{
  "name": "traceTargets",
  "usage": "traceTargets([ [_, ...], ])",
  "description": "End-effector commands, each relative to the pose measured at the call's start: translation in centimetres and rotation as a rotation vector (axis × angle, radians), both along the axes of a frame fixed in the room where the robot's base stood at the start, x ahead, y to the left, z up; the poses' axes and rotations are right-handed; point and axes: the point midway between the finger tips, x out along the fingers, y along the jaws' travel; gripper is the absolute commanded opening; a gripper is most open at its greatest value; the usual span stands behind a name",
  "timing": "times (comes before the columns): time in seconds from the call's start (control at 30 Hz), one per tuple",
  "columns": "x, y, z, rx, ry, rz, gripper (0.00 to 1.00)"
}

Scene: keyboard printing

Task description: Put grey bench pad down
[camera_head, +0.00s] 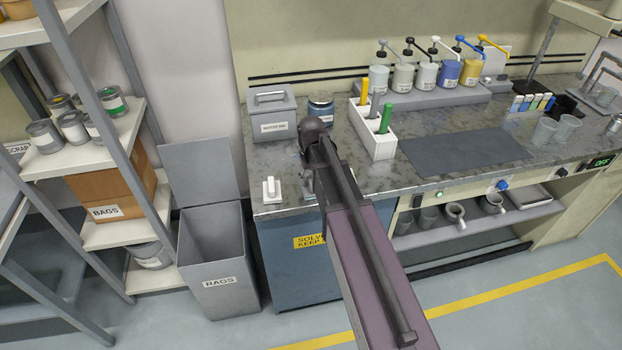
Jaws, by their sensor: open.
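The grey bench pad (465,152) is a thin dark rectangle. It lies flat on the speckled grey benchtop (385,184), right of the white holder and in front of the row of pump bottles. Its top is bare. My arm reaches up from the bottom of the picture to the bench's left part, left of the pad and apart from it in the picture. My gripper cannot be made out; the arm hides what is behind its far end.
A white holder (378,141) with yellow and green-handled tools stands left of the pad. Several pump bottles (425,74) stand behind it, cups (544,131) to its right. A grey lidded box (271,113) and white block (271,190) sit at the left. An open rags bin (218,262) stands on the floor.

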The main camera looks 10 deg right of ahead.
Motion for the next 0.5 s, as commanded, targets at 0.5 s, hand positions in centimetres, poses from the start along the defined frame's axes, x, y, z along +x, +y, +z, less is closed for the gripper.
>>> traceTargets([
  [0.5,0.0,0.0,4.6,0.0,0.0,0.0,0.62],
])
